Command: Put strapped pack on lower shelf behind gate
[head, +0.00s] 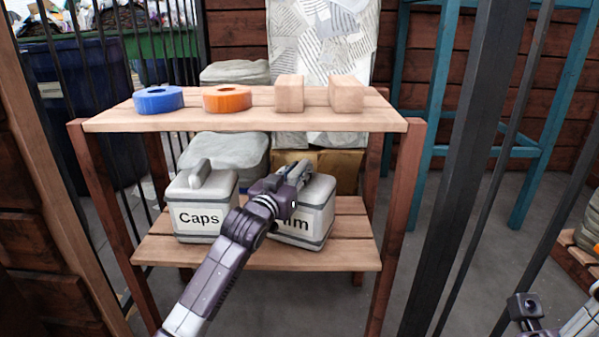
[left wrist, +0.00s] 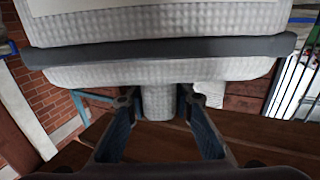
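A white and grey pack marked with a partly hidden label ending in "lm" (head: 313,232) stands on the right of the lower shelf (head: 340,258). My left gripper (head: 298,172) is at its top and covers part of its front. In the left wrist view the pack (left wrist: 160,70) shows a dark strap across it and a grey handle (left wrist: 158,103). My left fingers (left wrist: 158,98) are on both sides of the handle and look closed against it. Part of my right arm's end (head: 527,308) shows at the lower right; its fingers are not clear.
A similar pack marked "Caps" (head: 203,220) stands close left on the lower shelf. The upper shelf (head: 245,122) holds a blue ring (head: 158,106), an orange ring (head: 227,106) and two wooden blocks (head: 289,94). A dark gate post (head: 455,150) stands at the right.

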